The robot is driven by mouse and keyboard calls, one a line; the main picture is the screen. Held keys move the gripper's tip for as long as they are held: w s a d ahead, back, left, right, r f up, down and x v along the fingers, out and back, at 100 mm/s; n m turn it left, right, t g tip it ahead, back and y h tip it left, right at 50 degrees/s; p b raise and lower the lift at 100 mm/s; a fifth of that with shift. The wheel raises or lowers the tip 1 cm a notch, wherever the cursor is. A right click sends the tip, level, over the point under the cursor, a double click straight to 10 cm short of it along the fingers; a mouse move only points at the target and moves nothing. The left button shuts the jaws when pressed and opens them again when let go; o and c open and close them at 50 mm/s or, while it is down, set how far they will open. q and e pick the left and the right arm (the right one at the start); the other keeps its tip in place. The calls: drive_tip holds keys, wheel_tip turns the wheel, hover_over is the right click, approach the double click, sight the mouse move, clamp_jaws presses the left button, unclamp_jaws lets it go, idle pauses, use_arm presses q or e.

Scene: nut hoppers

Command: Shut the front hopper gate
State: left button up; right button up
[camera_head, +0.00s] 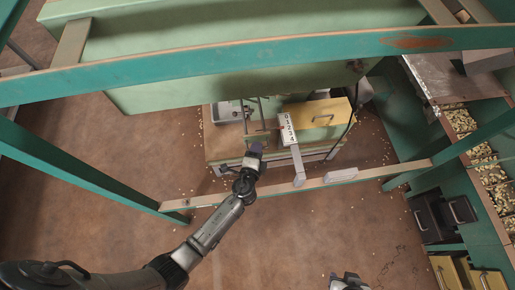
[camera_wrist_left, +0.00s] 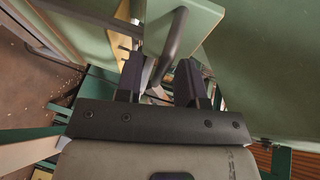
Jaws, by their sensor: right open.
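A pale green hopper body (camera_head: 230,75) spans the upper middle of the head view, behind a teal beam. In the left wrist view, a grey bent rod (camera_wrist_left: 176,35), which looks like a handle, runs between the two dark fingers of my left gripper (camera_wrist_left: 161,75). I cannot tell whether the fingers press on it. The gate itself is not clearly visible. My right gripper (camera_head: 348,283) is open at the bottom edge of the head view, away from the hopper.
A yellow box (camera_head: 322,118) with a handle and a grey metal tray (camera_head: 230,111) sit under the hopper. A teal frame beam (camera_head: 330,181) crosses below them. Nut bins (camera_head: 462,120) and dark drawers (camera_head: 458,211) stand at right. Brown floor is mostly clear, with scattered nuts.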

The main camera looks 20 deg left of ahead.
use_arm(q)
drive_tip(key=shift+w+a+f, duration=0.1)
drive_tip(key=shift+w, duration=0.45)
clamp_jaws()
